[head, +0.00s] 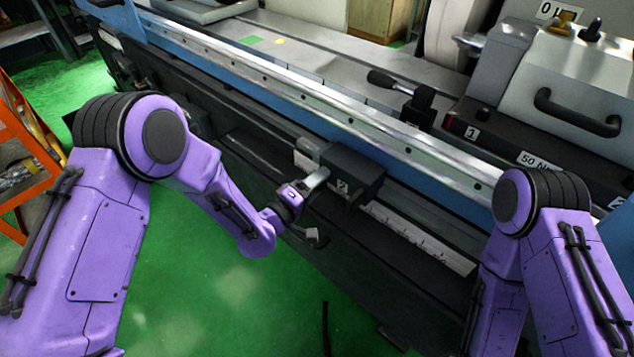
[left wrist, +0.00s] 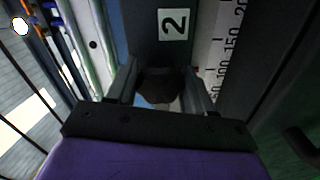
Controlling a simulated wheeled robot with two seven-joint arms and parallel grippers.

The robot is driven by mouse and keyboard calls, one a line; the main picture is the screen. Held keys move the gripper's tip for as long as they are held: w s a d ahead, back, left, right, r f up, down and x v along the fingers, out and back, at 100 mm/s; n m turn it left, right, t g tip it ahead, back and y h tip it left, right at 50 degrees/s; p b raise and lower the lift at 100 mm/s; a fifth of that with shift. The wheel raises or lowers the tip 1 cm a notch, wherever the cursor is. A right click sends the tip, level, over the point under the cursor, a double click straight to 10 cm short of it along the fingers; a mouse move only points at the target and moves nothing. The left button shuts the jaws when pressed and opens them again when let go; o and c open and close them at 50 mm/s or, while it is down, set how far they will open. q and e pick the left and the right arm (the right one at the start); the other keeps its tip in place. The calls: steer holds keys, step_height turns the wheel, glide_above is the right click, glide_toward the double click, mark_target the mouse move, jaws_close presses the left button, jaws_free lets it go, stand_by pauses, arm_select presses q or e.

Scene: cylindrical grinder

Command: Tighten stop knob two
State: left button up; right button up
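Stop two is a dark block (head: 352,174) with a white label "2" on the rail at the front of the machine. The label (left wrist: 173,24) also shows in the left wrist view. Its dark knob (left wrist: 160,85) sits between the fingertips of my left gripper (left wrist: 161,80), with no clear gap on either side, so the gripper looks shut on it. In the head view my left gripper (head: 316,180) reaches the block from the left and the knob is hidden. My right arm stands at the right; its gripper is not in view.
A ruler scale (head: 418,236) runs along the rail right of the block, with a long bright guide (head: 330,105) behind it. A black-handled lever (head: 400,88) stands behind the guide. An orange rack (head: 25,140) is at the left. The green floor in front is largely clear.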

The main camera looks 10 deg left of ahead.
arm_select(q)
steer(key=o, duration=0.4)
steer(key=shift+d+f, duration=0.1)
steer(key=b+v, duration=0.2)
steer(key=v, duration=0.8)
steer(key=shift+s+a, duration=0.2)
steer(key=shift+s, duration=0.1)
